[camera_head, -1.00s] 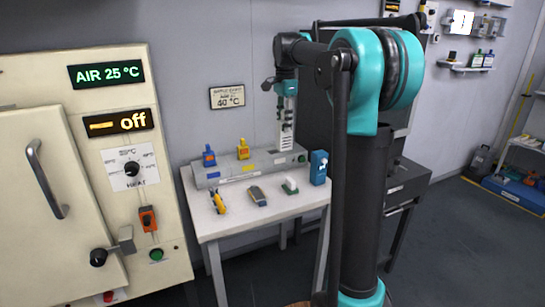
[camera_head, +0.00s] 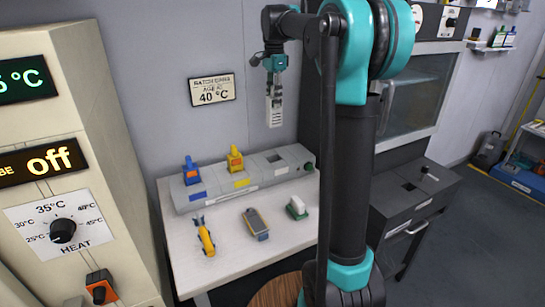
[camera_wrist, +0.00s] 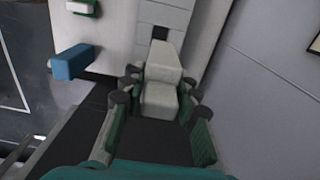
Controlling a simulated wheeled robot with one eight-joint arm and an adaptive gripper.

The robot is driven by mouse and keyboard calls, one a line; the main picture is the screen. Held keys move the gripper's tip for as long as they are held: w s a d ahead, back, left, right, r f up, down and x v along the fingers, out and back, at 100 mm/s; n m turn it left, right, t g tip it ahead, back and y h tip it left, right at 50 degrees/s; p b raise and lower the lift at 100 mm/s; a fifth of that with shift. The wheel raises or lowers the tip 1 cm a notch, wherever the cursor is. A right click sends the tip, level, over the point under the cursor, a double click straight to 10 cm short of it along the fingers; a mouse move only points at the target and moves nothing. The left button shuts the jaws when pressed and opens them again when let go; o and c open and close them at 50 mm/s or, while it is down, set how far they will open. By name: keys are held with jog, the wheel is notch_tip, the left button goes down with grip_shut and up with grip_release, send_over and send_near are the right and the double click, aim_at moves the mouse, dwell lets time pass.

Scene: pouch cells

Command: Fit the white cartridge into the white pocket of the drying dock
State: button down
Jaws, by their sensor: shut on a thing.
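My gripper (camera_head: 274,88) is shut on the white cartridge (camera_head: 273,112), which hangs below it, high above the back of the drying dock. In the wrist view the white cartridge (camera_wrist: 163,65) sits between my fingers as a stepped white block. The grey drying dock (camera_head: 225,192) stands at the back of the white table. Its right part has a dark pocket opening (camera_head: 275,158), with no coloured cartridge in it. The wrist view shows a dark opening (camera_wrist: 160,33) just beyond the cartridge. The cartridge and dock are apart in the head view.
A blue cartridge (camera_head: 191,172) and a yellow cartridge (camera_head: 235,160) stand in the dock. On the table (camera_head: 180,248) lie a yellow tool (camera_head: 206,238), a grey device (camera_head: 256,222) and a white-and-green block (camera_head: 297,208). A blue box (camera_wrist: 72,62) shows in the wrist view.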

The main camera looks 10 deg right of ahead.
aim_at(274, 117)
notch_tip(274, 117, down, 19)
dwell(0.5)
jog(key=c, duration=1.1)
grip_release()
jog(key=shift+f, duration=0.15)
jog(key=shift+c, duration=0.2)
notch_tip(274, 117, up, 12)
jog(key=shift+r, duration=0.15)
jog(key=shift+s, duration=0.15)
